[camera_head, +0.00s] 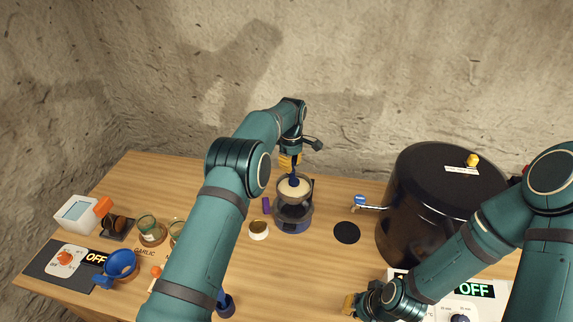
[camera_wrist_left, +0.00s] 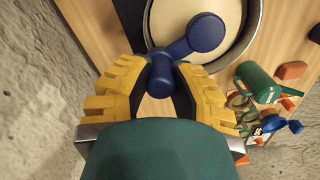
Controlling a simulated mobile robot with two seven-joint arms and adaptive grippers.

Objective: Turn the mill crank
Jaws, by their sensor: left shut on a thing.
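The mill (camera_head: 294,213) stands upright near the middle back of the table, dark with a pale round top. Its blue crank (camera_wrist_left: 193,42) lies across the pale top (camera_wrist_left: 185,12) in the left wrist view, with a round hub and a knob at the near end. My left gripper (camera_wrist_left: 160,78) reaches down over the mill with its yellow fingers shut on the crank knob (camera_wrist_left: 160,72). In the head view the left gripper (camera_head: 292,168) is above the mill. My right gripper (camera_head: 350,305) is low at the front right, away from the mill; its fingers are mostly hidden.
A large dark pot (camera_head: 420,215) stands to the right of the mill. A black disc (camera_head: 346,233) and a small pale-topped jar (camera_head: 258,229) lie near the mill. A blue funnel-like cup (camera_head: 121,264), glass jars (camera_head: 149,229) and a scale-like box (camera_head: 76,215) are at left.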

